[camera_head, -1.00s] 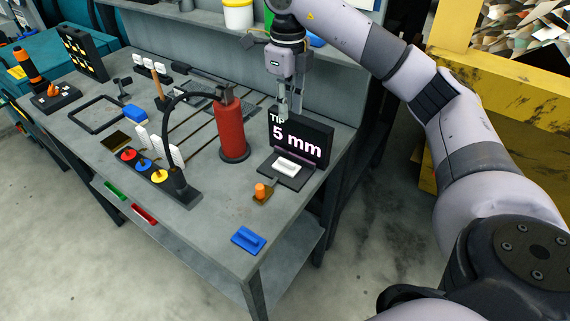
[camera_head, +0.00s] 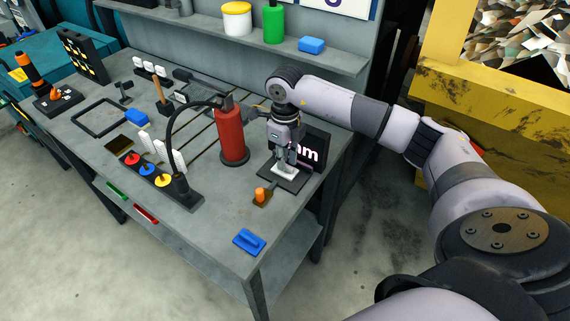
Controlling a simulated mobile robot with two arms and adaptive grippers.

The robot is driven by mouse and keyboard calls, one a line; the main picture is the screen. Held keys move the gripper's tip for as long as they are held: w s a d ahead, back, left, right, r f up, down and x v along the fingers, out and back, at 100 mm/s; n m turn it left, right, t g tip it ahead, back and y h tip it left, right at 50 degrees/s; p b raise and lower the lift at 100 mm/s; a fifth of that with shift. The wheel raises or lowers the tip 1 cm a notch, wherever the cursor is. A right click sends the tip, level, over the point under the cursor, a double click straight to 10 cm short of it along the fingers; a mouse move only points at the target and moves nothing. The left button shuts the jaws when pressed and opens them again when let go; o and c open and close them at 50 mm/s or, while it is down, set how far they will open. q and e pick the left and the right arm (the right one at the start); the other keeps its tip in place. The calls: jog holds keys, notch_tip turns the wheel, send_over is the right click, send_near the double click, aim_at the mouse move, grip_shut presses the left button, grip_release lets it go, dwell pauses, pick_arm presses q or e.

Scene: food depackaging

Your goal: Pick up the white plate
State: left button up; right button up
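A small white plate (camera_head: 284,176) lies flat on the dark base of a display device, near the right end of the grey workbench. My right gripper (camera_head: 287,165) points down right above it, with its fingertips at the plate. The fingers overlap the plate in this view, and I cannot tell whether they touch or grip it. Several other white plates (camera_head: 163,152) stand upright in a holder farther left. My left gripper is out of view.
A red cylinder (camera_head: 231,136) with a black hose stands close left of my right gripper. The black display (camera_head: 313,150) stands close right. An orange-topped piece (camera_head: 261,195) and a blue block (camera_head: 249,241) lie nearer the front. A shelf (camera_head: 330,62) hangs behind.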

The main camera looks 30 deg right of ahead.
jog(key=shift+f, duration=0.75)
jog(key=shift+c, duration=0.4)
grip_shut()
jog(key=shift+r, duration=0.1)
